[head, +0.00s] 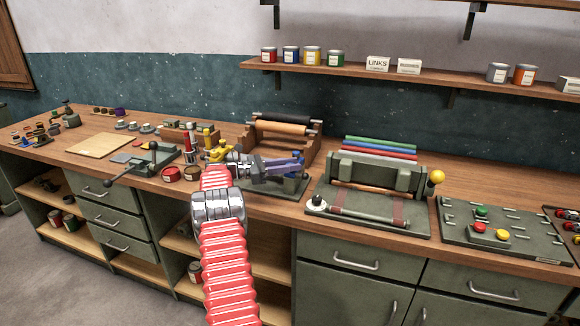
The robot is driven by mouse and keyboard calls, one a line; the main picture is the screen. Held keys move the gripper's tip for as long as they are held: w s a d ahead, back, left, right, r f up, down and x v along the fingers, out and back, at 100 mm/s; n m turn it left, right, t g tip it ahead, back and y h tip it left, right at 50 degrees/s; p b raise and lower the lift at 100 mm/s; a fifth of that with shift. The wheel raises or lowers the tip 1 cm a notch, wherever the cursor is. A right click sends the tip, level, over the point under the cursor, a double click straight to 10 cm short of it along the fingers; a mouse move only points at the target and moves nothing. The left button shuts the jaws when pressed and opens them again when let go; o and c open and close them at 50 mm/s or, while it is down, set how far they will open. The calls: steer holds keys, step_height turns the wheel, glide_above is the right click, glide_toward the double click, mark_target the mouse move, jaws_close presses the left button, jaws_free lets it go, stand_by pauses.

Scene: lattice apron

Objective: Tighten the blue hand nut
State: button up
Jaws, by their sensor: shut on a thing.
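My gripper (288,165) is at the end of my red ribbed arm, over a dark green base plate (292,190) near the bench's front edge. It points to the right and is shut on a small blue part, which I take to be the blue hand nut (297,157). The blue shapes at the jaws are small and overlap, so the nut's outline and thread are largely hidden. How far the nut is turned cannot be seen.
A wooden stand with rollers (285,128) is just behind my gripper. A green press with a yellow knob (375,175) stands to the right. A shelf (400,77) runs above.

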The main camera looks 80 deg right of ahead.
steer(key=o, duration=1.1)
steer(key=shift+c, duration=0.2)
steer(key=v, duration=1.4)
